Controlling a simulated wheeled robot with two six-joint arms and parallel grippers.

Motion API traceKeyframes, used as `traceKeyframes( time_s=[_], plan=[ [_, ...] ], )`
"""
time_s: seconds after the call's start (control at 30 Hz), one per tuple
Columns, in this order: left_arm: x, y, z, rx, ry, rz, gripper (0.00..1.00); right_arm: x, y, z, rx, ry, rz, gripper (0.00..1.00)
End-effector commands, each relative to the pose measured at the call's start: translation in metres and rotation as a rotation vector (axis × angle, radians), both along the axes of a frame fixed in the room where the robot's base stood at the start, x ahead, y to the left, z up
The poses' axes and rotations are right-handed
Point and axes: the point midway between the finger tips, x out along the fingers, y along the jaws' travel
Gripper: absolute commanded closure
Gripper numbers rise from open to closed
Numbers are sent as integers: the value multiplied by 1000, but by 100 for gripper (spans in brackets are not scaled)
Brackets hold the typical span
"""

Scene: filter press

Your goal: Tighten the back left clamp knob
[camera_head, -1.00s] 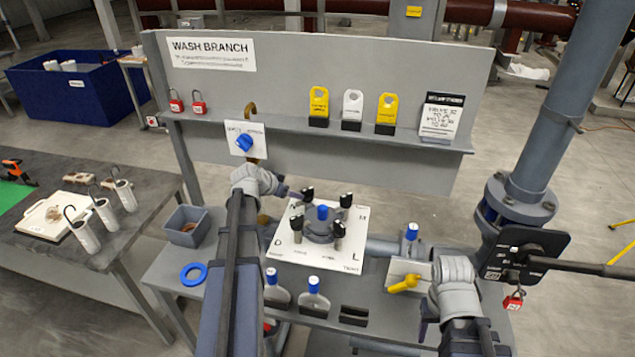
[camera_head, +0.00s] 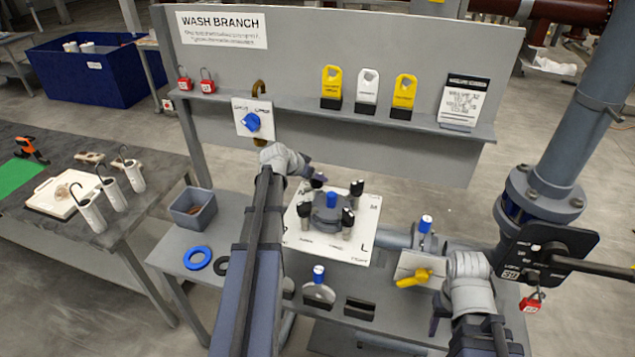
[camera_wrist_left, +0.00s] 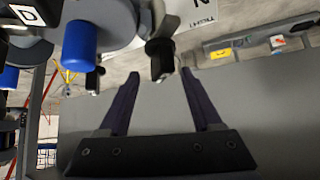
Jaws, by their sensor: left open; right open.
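The filter housing (camera_head: 327,214) stands on a white plate with a blue-topped post and several black clamp knobs around it. The back left clamp knob (camera_head: 318,182) is the black one closest to my left gripper (camera_head: 313,171), which reaches in from the left and partly hides it. In the left wrist view, my left gripper (camera_wrist_left: 160,80) is open, with a black knob (camera_wrist_left: 160,58) just beyond and between its fingertips; it looks ungripped. The blue post top (camera_wrist_left: 80,46) is to its left. My right gripper (camera_head: 439,311) is open and empty, low beside the yellow-handled valve.
The yellow handle (camera_head: 414,278) and blue-capped fitting (camera_head: 426,225) stand right of the housing. A blue ring (camera_head: 197,259) and grey bin (camera_head: 193,207) lie left. The back panel (camera_head: 330,140) carries a shelf of tags and a blue knob (camera_head: 252,122).

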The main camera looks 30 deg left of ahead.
Motion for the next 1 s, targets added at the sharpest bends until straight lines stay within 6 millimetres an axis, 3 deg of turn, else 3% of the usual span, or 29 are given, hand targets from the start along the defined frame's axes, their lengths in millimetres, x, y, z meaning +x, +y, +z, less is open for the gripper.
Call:
traceKeyframes(
  time_s=[0.1,0.43,1.0],
  plan=[
    [12,-1,-14,-1,0,-1,35,0,0,-14,0,0,-1,48],
    [15,-2,-15,-1,0,1,36,0,0,-15,0,0,-1,48],
    [14,-3,-15,-2,1,-1,100,0,0,-15,0,0,-1,48]
  ],
)
